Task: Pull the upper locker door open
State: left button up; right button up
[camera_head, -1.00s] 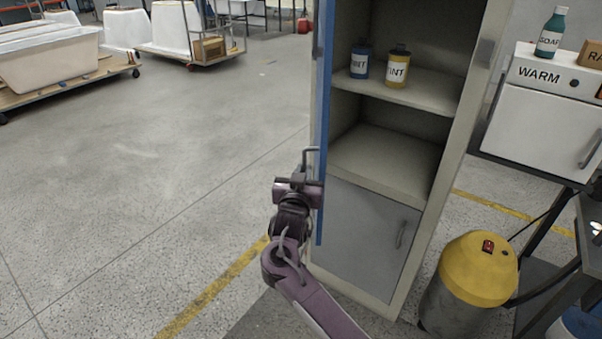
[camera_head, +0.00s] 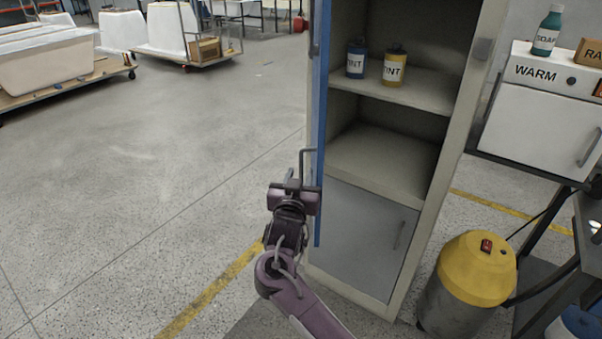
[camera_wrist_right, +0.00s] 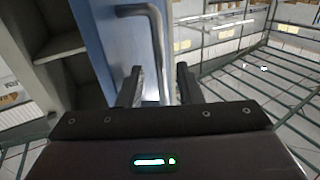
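The upper locker door (camera_head: 321,150) is blue and stands swung wide open, seen nearly edge-on in the head view. Its inner shelves are exposed. A grey bar handle (camera_head: 302,165) sticks out from its outer face, on the left. My right gripper (camera_head: 291,177) is at the lower end of this handle, beside the door. In the right wrist view the two fingers of the gripper (camera_wrist_right: 158,85) are apart, with the handle (camera_wrist_right: 155,45) showing between and beyond them. I see no finger closed on the bar. My left gripper is not in view.
The locker's grey lower door (camera_head: 365,240) is shut. A yellow-topped canister (camera_head: 474,268) and a white warmer (camera_head: 535,130) are at the right. The floor (camera_head: 150,170) left of the door is clear; carts with tubs stand far back.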

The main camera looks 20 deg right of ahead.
jog(key=b+v, duration=0.1)
jog(key=v, duration=0.4)
jog(key=shift+s, duration=0.1)
jog(key=shift+c, duration=0.4)
